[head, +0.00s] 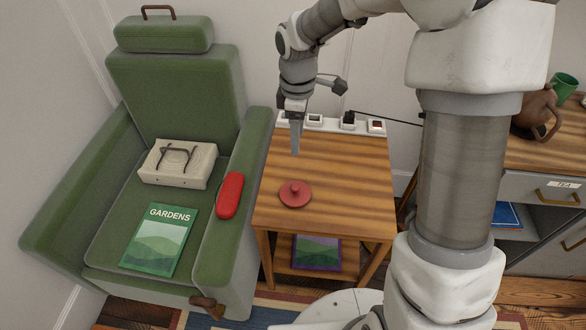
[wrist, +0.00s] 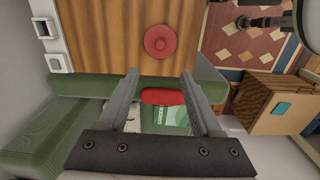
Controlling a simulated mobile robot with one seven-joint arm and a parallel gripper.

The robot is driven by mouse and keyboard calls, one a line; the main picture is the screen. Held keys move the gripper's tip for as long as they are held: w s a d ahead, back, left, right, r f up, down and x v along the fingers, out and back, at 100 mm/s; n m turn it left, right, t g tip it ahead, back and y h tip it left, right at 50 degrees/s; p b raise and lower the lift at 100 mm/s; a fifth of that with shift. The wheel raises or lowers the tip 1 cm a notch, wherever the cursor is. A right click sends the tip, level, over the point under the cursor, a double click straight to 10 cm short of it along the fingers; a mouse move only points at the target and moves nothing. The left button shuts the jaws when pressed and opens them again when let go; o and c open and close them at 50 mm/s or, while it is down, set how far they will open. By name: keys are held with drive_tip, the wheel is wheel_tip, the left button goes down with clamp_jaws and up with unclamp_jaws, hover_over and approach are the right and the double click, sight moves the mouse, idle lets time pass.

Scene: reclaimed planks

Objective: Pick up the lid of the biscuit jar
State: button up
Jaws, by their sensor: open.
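The red round lid (head: 295,194), with a small knob on top, lies on the wooden side table (head: 350,170) near its front left. It also shows in the wrist view (wrist: 160,41), beyond the fingertips. My gripper (head: 295,150) is above the back left part of the table, behind the lid and apart from it. In the wrist view my gripper (wrist: 161,80) is open, with nothing between its fingers. No jar body can be made out under the lid.
A green armchair (head: 170,75) stands left of the table, with a red case (head: 230,195) on its arm. A box with glasses (head: 178,164) and a gardens magazine (head: 160,240) lie on its seat. A power strip (head: 330,124) runs along the table's back. A brown teapot (head: 535,112) stands at right.

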drive_tip(key=b, duration=0.4)
hover_over(295, 187)
wheel_tip(295, 187, down, 14)
drive_tip(key=shift+w+r, duration=0.1)
drive_tip(key=shift+f+b, duration=1.35)
drive_tip(key=shift+f, duration=1.35)
drive_tip(key=shift+c, duration=0.3)
clamp_jaws()
